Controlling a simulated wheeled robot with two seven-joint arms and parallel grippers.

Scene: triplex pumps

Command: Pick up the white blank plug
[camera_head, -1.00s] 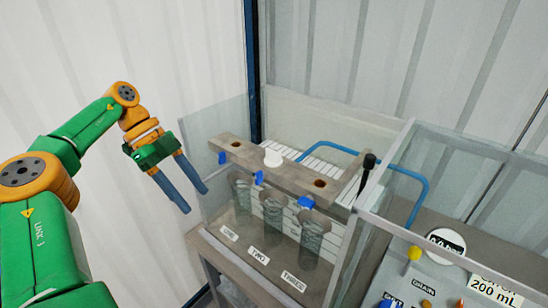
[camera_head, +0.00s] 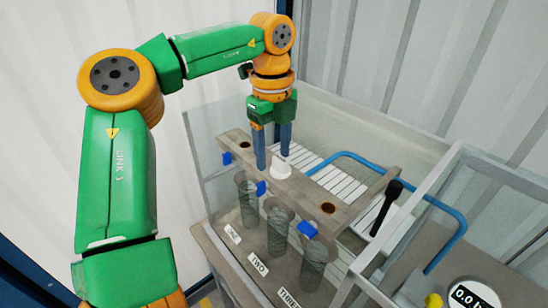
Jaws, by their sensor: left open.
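The white blank plug (camera_head: 281,171) sits on the middle of the brown-grey block (camera_head: 313,196), between two open holes. My left gripper (camera_head: 273,160) points down right at the plug, its two blue fingers apart. One fingertip is beside the plug's left side and the other is at its top right in the picture. I cannot tell whether either finger touches the plug or stands just behind it. My right gripper is not in view.
Clear walls (camera_head: 207,150) surround the block. Blue tabs (camera_head: 307,229) and three grey cylinders marked ONE, TWO and THREE are in front. A black-handled tool (camera_head: 386,207) stands at right, near a blue pipe (camera_head: 400,181). A white slatted grille (camera_head: 335,181) lies behind.

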